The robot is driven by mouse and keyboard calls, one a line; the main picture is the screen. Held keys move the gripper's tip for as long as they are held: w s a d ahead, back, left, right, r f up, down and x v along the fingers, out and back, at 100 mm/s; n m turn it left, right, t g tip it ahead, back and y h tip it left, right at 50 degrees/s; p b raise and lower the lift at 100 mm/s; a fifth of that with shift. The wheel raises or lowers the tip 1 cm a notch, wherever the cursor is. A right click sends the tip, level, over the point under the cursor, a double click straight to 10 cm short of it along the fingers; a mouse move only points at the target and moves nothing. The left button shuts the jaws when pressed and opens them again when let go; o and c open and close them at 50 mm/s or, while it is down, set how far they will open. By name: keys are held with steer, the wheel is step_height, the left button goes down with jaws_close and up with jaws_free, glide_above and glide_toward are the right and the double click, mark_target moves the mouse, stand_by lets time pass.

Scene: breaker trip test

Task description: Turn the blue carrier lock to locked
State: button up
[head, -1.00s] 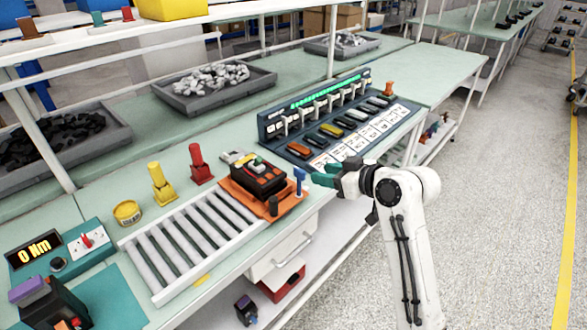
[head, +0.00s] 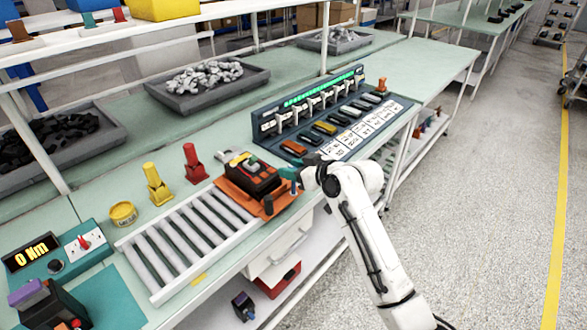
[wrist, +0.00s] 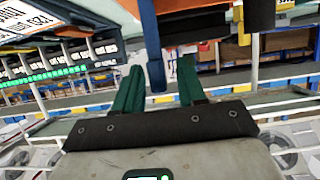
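The blue carrier lock (wrist: 150,45) shows in the wrist view as an upright bar whose end reaches between my two green fingertips. My gripper (wrist: 160,72) is open, with a visible gap on both sides of the lock. In the head view my gripper (head: 288,174) is at the right edge of the orange carrier (head: 232,197), and its fingers and wrist mostly hide the lock. A black breaker (head: 256,178) with an orange front sits on the carrier. Whether the lock touches a finger cannot be told.
A white roller track (head: 190,235) runs left of the carrier. A breaker rack (head: 310,105) stands behind my wrist. A red holder (head: 194,165), a yellow holder (head: 156,184) and a yellow tape roll (head: 123,213) stand behind the track.

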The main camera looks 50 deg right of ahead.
jaws_close()
